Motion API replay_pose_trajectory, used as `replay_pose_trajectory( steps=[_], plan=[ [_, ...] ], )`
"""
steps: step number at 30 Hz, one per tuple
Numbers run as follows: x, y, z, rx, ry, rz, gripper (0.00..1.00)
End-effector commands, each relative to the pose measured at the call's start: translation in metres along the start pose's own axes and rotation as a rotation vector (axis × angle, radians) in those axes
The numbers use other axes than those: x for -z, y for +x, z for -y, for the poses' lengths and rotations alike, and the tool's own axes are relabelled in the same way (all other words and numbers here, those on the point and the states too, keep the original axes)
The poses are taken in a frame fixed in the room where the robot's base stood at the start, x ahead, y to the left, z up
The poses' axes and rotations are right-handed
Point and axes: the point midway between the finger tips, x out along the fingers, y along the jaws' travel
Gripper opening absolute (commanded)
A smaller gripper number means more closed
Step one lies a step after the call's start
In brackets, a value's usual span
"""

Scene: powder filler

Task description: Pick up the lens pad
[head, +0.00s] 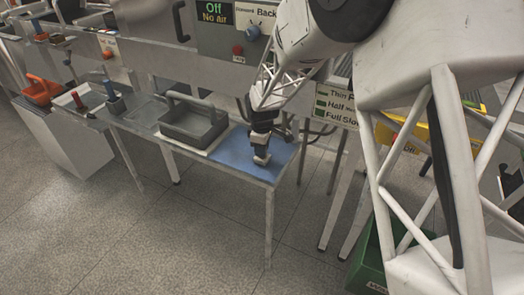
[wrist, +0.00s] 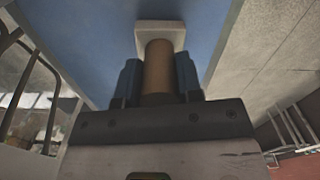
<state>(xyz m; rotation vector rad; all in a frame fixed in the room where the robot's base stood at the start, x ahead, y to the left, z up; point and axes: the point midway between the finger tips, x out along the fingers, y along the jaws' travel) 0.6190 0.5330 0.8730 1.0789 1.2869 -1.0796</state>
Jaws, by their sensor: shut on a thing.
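The lens pad has a brown round handle and a pale square pad (wrist: 160,38), seen at the top middle of the wrist view. My gripper (wrist: 158,78) is shut on the brown handle, with one dark finger on each side. In the head view, my gripper (head: 262,140) points down over the blue mat (head: 233,152), and the pale end of the lens pad (head: 262,159) shows just below the fingers. I cannot tell whether the pad touches the mat or hangs just above it. The fingers hide part of the handle.
A grey tray with a handle (head: 193,124) stands left of the mat on the same table. Further left are a blue-handled tool (head: 114,100) and an orange basket (head: 42,91). A machine panel (head: 228,28) stands behind. A green crate (head: 368,270) is on the floor.

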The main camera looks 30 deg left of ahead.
Motion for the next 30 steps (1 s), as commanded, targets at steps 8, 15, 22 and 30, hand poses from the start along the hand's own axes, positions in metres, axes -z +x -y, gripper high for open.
replay_pose_trajectory(
  steps=[8, 15, 22, 30],
  plan=[
    [-0.005, -0.025, 0.009, 0.0, 0.0, 0.0, 0.1],
    [-0.023, -0.029, 0.038, -0.001, 0.0, -0.001, 0.1],
    [-0.042, -0.032, 0.071, -0.001, 0.0, -0.001, 0.1],
    [-0.064, -0.035, 0.107, 0.0, 0.0, 0.0, 0.1]
  ],
)
